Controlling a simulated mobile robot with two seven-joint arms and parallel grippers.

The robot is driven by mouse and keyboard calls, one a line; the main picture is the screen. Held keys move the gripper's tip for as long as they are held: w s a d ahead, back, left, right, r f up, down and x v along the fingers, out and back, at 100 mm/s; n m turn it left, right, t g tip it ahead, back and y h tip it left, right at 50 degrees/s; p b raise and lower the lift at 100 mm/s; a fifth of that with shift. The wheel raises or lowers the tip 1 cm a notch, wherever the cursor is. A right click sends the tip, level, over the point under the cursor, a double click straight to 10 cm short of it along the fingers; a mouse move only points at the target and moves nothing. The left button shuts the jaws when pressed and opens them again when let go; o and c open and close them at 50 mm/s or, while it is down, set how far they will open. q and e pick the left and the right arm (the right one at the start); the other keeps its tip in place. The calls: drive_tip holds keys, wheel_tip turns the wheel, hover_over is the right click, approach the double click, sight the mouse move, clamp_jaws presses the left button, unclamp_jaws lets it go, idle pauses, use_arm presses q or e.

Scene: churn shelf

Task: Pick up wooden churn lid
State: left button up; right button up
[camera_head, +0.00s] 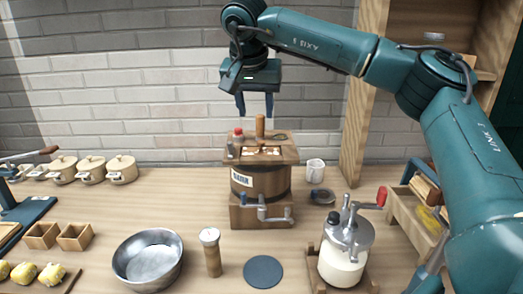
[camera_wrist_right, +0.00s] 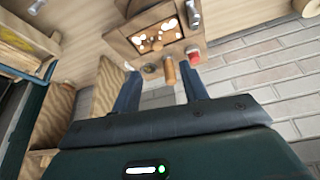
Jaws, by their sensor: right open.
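The wooden barrel churn (camera_head: 262,182) stands near the middle of the counter with a crank on its front. Its square wooden lid (camera_head: 283,153) lies on top, with a framed light-and-brown panel, and shows in the wrist view too (camera_wrist_right: 125,45). An upright wooden peg handle (camera_head: 260,127) stands at the lid's back edge; in the wrist view the peg (camera_wrist_right: 169,70) appears between the fingertips. My right gripper (camera_head: 254,108) is open and empty, pointing down just above the peg, apparently apart from it; the wrist view shows both fingers (camera_wrist_right: 162,80). My left gripper is not in view.
A red knob (camera_head: 238,132) sits on the lid's left side. A white mug (camera_head: 315,171) stands right of the churn. A glass churn (camera_head: 343,258), metal bowl (camera_head: 148,262) and wooden grinder (camera_head: 212,252) stand in front. A brick wall (camera_head: 140,95) rises behind.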

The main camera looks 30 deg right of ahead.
sight(261, 141)
drive_tip(key=x, duration=0.6)
drive_tip(key=p+x, duration=0.1)
drive_tip(key=x, duration=0.2)
drive_tip(key=shift+s+d+f, duration=0.15)
drive_tip(key=shift+d+f, duration=0.05)
drive_tip(key=shift+f, duration=0.15)
clamp_jaws()
